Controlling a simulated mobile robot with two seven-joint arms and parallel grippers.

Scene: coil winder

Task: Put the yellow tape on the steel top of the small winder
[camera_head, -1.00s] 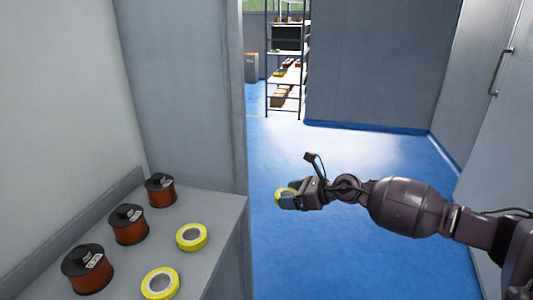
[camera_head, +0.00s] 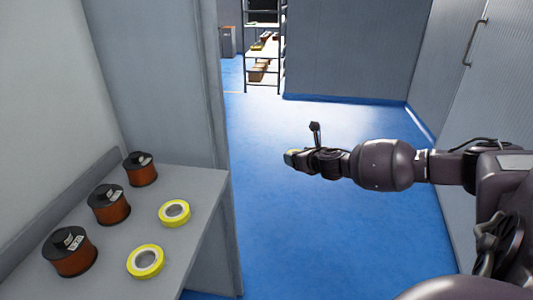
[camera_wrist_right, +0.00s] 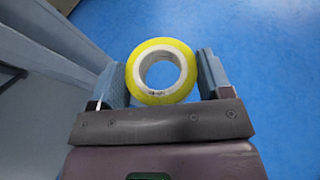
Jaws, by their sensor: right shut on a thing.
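A roll of yellow tape (camera_wrist_right: 183,88) with a white core sits between the two fingers of my right gripper (camera_wrist_right: 162,80), which is shut on it. In the head view my right gripper (camera_head: 291,159) is held out over the blue floor, to the right of the grey bench, and the tape there is mostly hidden. Two more yellow tape rolls (camera_head: 162,257) (camera_head: 187,214) lie flat on the bench. The small winder with its steel top is not recognisable in view. My left gripper is not in view.
The grey bench (camera_head: 205,190) at left carries several copper coils with black tops (camera_head: 108,212). A grey wall post (camera_head: 200,110) stands behind it. A shelf rack (camera_head: 262,50) stands far back. The blue floor (camera_head: 300,240) is open; a door with a handle (camera_head: 473,45) is at right.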

